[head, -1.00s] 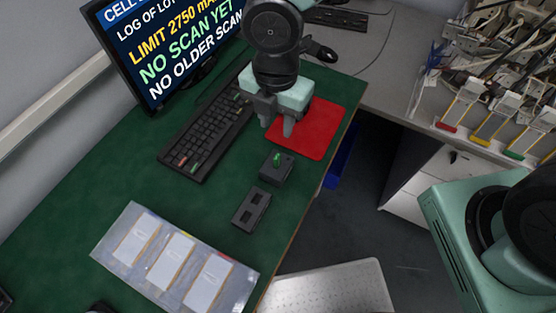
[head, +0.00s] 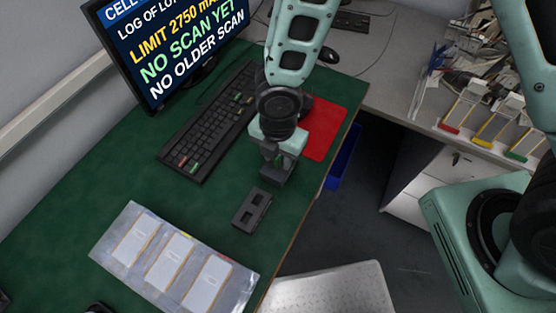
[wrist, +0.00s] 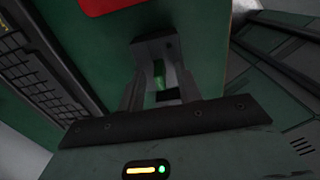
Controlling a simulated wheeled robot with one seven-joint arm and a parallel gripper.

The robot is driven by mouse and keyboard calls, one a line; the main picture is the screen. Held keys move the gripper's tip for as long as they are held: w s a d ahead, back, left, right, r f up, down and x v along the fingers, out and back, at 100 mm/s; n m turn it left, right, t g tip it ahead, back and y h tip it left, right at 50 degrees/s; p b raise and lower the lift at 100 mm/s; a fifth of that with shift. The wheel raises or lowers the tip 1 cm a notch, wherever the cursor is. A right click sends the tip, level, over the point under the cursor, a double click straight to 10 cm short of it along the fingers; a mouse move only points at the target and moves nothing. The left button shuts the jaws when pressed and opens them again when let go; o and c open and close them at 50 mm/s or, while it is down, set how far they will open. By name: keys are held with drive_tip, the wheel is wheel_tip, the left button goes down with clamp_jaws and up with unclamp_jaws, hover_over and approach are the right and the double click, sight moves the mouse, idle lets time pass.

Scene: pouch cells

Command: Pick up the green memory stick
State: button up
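The green memory stick (wrist: 159,74) stands in a small dark block (wrist: 150,48) in the wrist view. My gripper (wrist: 158,84) is open, with one finger on each side of the stick. A gap shows between the fingers and the stick, and I cannot tell how far down the fingertips reach.
A dark block with two slots (head: 251,210) lies just in front. A black keyboard (head: 205,135) is to the left and a red mat (head: 326,132) behind. A clear tray with three pouch cells (head: 122,210) lies near the front. The table's right edge is close.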

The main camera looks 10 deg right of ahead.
clamp_jaws()
drive_tip(key=shift+r, duration=0.1)
